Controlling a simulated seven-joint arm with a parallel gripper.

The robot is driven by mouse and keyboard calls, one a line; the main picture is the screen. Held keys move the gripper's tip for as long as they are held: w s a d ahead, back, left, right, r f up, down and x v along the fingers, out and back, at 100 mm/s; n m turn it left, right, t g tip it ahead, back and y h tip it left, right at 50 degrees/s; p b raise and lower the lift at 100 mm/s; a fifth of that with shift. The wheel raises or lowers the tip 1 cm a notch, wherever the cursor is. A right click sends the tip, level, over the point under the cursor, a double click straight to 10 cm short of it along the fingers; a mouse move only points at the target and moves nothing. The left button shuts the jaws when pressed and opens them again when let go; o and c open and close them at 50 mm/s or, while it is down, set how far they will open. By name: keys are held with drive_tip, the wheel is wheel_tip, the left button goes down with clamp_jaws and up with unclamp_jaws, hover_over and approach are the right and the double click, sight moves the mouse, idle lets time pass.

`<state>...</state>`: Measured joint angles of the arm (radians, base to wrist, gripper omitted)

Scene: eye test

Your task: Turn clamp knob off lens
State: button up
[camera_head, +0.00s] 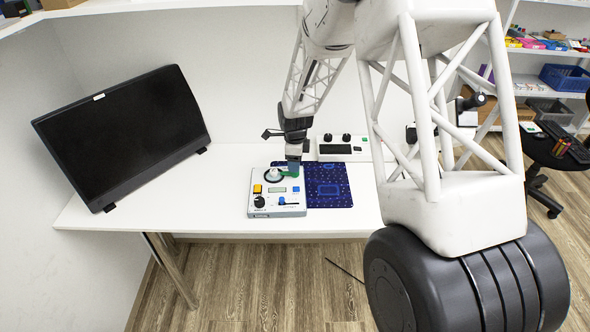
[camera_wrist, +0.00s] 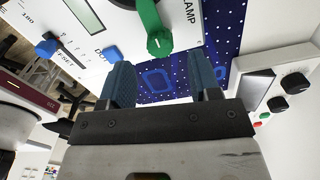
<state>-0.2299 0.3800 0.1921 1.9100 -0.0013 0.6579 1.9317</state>
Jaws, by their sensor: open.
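The instrument box (camera_head: 277,209) lies on the white desk, with a round white part with a dark centre (camera_head: 273,175) at its back, possibly the lens. A green clamp knob (camera_head: 291,173) sits to the right of that part. In the wrist view the green knob (camera_wrist: 153,27) stands beside the printed word CLAMP, its narrow end pointing toward my gripper. My gripper (camera_head: 293,159) is just above the back right of the box. In the wrist view my gripper (camera_wrist: 160,75) has its blue fingers apart, with nothing between them; the knob is beyond the fingertips. The lens is mostly out of the wrist view.
A dotted blue mat (camera_head: 335,196) lies right of the box. A second device (camera_head: 342,148) with black knobs stands behind it. A black monitor (camera_head: 122,132) stands at the left. The desk (camera_head: 200,200) between monitor and box is clear. The box also carries a blue slider (camera_wrist: 47,46).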

drive_tip(key=shift+f, duration=2.05)
drive_tip(key=c, duration=0.9)
